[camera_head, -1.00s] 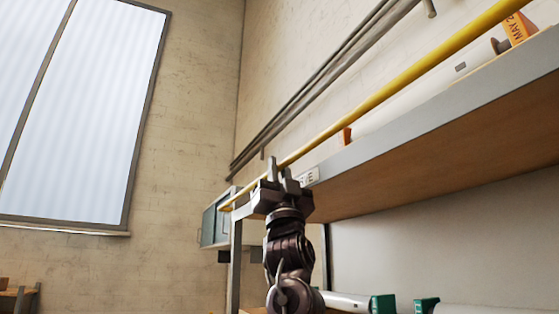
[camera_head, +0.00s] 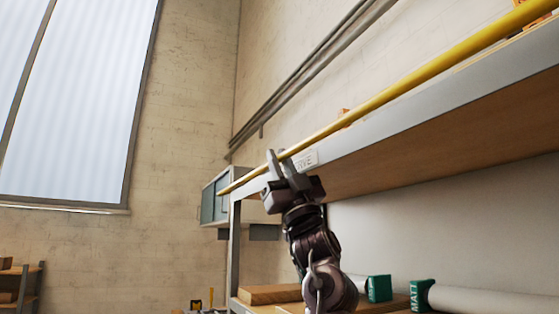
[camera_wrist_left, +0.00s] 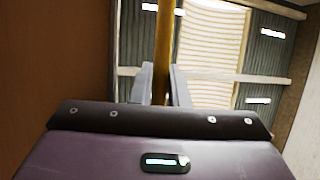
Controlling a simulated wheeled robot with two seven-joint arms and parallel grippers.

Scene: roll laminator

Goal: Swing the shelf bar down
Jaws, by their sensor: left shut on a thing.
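The yellow shelf bar (camera_head: 402,88) runs along the front edge of the upper shelf (camera_head: 400,121), from the upper right down to the far left end. My left gripper (camera_head: 276,162) is at the bar near its far end, with its fingers pointing up. In the left wrist view the bar (camera_wrist_left: 162,48) stands between the two fingers of my left gripper (camera_wrist_left: 160,86). It is shut on the bar. The bar lies close to the shelf's front edge and covers part of it. My right gripper is not in view.
A grey cabinet (camera_head: 213,200) hangs on the wall behind. A wooden board (camera_head: 270,294) lies below. The space left of the shelf is open.

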